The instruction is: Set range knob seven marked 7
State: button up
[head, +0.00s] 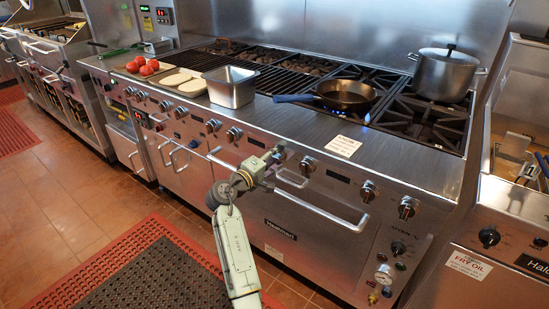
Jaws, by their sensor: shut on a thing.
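The range (310,225) has a row of round metal knobs along its front panel. My gripper (276,155) is at this panel, shut on a range knob. The gripper's fingers mostly hide that knob, so its angle cannot be told. A free knob (234,134) is just left of my gripper, and another knob (307,166) is just right of it. More knobs (368,191) follow further right. The number marks are too small to read, so I cannot tell which one is marked 7.
An oven door handle (320,207) sticks out below my gripper. On the range top are a skillet (345,95) with a blue handle, a lidded pot (443,73), a metal pan (231,87) and tomatoes (148,68). A fryer (500,240) stands at right. The floor ahead holds a mat (150,270).

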jog(key=o, duration=1.2)
jog(key=shift+c, duration=0.2)
jog(key=v, duration=1.2)
jog(key=shift+r, duration=0.1)
